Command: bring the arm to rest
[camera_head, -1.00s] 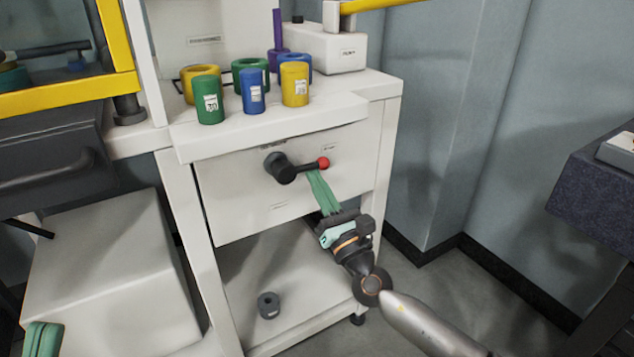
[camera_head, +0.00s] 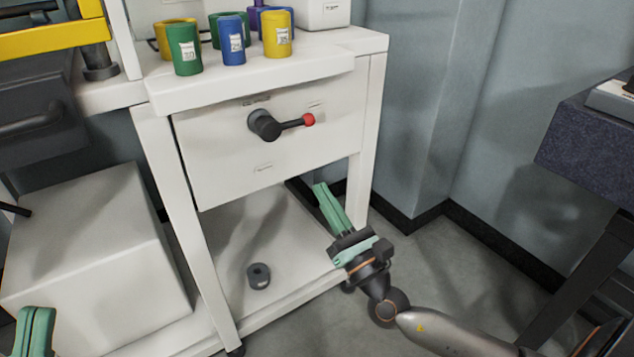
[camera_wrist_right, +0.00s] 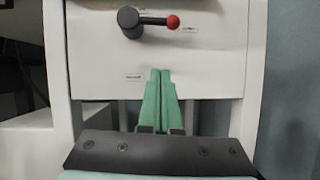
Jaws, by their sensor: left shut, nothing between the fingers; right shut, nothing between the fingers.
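My right gripper (camera_head: 321,188) has green fingers, shut and empty. It is in front of the white cabinet's lower opening, below and to the right of the black lever (camera_head: 283,123) with the red knob (camera_head: 309,120), and apart from it. In the right wrist view the shut fingers (camera_wrist_right: 160,74) point toward the white panel (camera_wrist_right: 105,55), and the lever (camera_wrist_right: 146,20) shows above them. My left gripper (camera_head: 36,312) is at the bottom left edge in the head view, with its green fingers together and empty. The rest of the left arm is out of view.
Several coloured cylinders stand on the white cabinet top (camera_head: 330,62). A dark ring (camera_head: 258,276) lies on the lower shelf. A white box (camera_head: 85,250) is at left. A dark table (camera_head: 590,150) is at right. Open floor (camera_head: 460,285) lies between the cabinet and that table.

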